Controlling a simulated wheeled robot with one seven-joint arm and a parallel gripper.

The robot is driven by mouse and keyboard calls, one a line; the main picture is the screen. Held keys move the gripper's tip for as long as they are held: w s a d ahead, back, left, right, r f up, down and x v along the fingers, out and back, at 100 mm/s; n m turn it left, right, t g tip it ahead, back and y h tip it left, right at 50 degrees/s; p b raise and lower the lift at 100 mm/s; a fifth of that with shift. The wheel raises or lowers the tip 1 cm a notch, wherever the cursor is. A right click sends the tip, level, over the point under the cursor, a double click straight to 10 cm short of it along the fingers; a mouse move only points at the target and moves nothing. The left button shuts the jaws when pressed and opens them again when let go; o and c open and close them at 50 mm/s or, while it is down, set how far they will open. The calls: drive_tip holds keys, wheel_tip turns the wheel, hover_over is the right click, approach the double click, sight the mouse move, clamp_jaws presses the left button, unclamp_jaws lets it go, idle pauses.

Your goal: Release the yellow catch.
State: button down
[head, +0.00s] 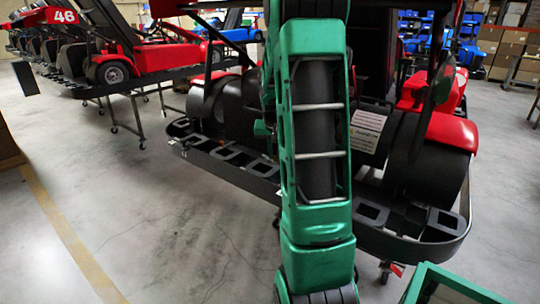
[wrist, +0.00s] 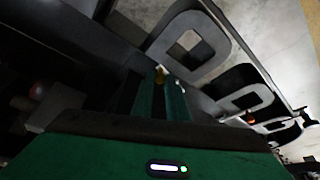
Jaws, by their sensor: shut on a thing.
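In the wrist view, a small yellow catch (wrist: 160,75) shows at the tips of my gripper (wrist: 162,92), close beside the dark frame with large rounded openings. The two green fingers are close together and shut on the catch; only a little yellow shows between and beyond them. In the head view, my green arm covers the middle of the kart, and neither the catch nor the fingertips can be made out.
The black kart bumper (head: 235,165) with rectangular openings runs across behind my arm. A red-sided kart with wide black tyres (head: 428,155) stands there. A red kart (head: 165,58) rests on a wheeled stand (head: 137,100) at left. Concrete floor (head: 130,210) is clear at front left.

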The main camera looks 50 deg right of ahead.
drive_tip(key=shift+w+r, duration=0.1)
drive_tip(key=shift+w, duration=0.05)
drive_tip(key=c, duration=1.8)
unclamp_jaws()
drive_tip(key=shift+d, duration=0.1)
drive_tip(key=shift+c, duration=0.2)
drive_tip(key=shift+o, duration=0.5)
drive_tip(key=v, duration=1)
drive_tip(key=shift+a+r, duration=0.2)
